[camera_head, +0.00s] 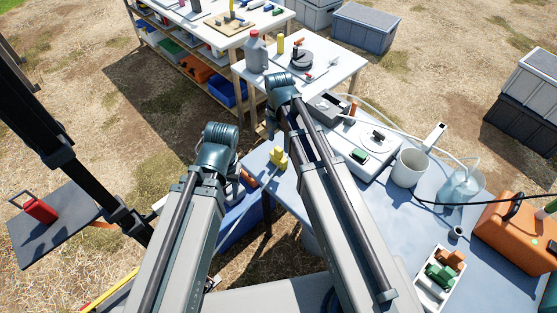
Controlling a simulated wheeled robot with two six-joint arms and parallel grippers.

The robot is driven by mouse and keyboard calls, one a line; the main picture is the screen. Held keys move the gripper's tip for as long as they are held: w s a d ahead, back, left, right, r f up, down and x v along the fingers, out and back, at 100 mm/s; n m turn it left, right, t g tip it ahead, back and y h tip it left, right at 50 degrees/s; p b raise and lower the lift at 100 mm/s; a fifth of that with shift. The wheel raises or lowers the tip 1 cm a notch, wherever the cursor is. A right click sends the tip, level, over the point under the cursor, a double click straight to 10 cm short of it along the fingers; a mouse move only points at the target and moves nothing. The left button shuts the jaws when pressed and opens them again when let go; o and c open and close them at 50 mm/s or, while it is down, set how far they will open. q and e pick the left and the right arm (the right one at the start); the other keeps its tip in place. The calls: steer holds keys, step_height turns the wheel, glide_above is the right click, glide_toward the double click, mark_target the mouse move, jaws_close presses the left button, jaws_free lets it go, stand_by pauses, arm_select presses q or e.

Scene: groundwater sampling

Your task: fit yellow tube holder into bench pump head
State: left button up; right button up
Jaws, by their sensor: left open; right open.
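A small yellow block-shaped piece (278,158), which looks like the yellow tube holder, stands on the near left edge of the blue-grey bench (400,225). A white bench unit (348,167) stands behind it to the right, with a round disc (376,139) and a green piece on top. A grey box with a dark opening (326,106) joins its far left end. I cannot tell which part is the pump head. My two arms reach up from the bottom, the right one passing between the yellow piece and the bench unit. Neither gripper can be made out.
A white tray (423,297) with green and orange pieces lies at the front right. A white beaker (409,168), a clear flask (460,186), tubing and an orange case (510,237) crowd the right side. A white table (340,68) stands behind.

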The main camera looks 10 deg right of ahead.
mark_target(278, 149)
step_height(278, 149, down, 5)
steer(key=b, duration=0.5)
steer(key=shift+w+f, duration=0.1)
steer(key=shift+c, duration=0.3)
jaws_close()
